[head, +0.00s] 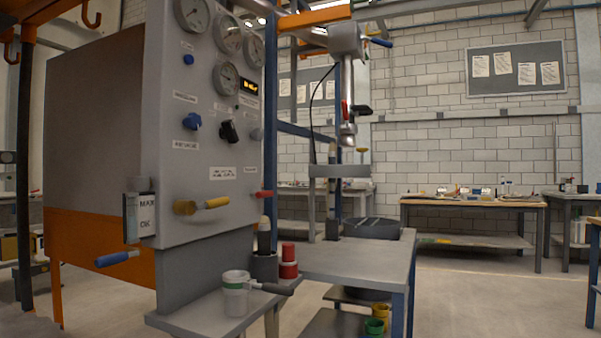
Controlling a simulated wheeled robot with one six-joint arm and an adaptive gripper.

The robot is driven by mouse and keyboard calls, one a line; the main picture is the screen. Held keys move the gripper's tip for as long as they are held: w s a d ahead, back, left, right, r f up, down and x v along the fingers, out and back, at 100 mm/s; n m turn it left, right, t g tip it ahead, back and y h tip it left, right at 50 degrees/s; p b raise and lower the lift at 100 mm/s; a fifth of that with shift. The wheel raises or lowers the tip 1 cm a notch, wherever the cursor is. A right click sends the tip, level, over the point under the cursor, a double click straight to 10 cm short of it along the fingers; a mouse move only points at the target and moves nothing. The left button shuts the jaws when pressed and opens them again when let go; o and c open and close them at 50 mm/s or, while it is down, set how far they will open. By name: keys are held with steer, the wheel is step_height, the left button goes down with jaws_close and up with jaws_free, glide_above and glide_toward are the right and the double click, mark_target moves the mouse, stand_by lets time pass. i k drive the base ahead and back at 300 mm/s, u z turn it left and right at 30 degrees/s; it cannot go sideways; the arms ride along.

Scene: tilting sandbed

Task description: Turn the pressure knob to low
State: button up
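A grey control panel (215,75) stands at the left centre, facing right and toward me. A small blue knob (188,59) sits higher up. The white labels near the knobs are too small to read, so I cannot tell which one is the pressure knob or its setting. My gripper is not in view.
A yellow-handled lever (202,204) sticks out below the knobs. Several round gauges (227,78) and a lit display (248,86) are above. A grey table (345,262) stands right; the floor at far right is open.

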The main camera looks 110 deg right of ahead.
mark_target(193, 121)
steer(key=z, duration=3.2)
steer(key=k, duration=0.5)
steer(key=z, duration=1.3)
steer(key=i, duration=0.95)
steer(key=u, duration=0.85)
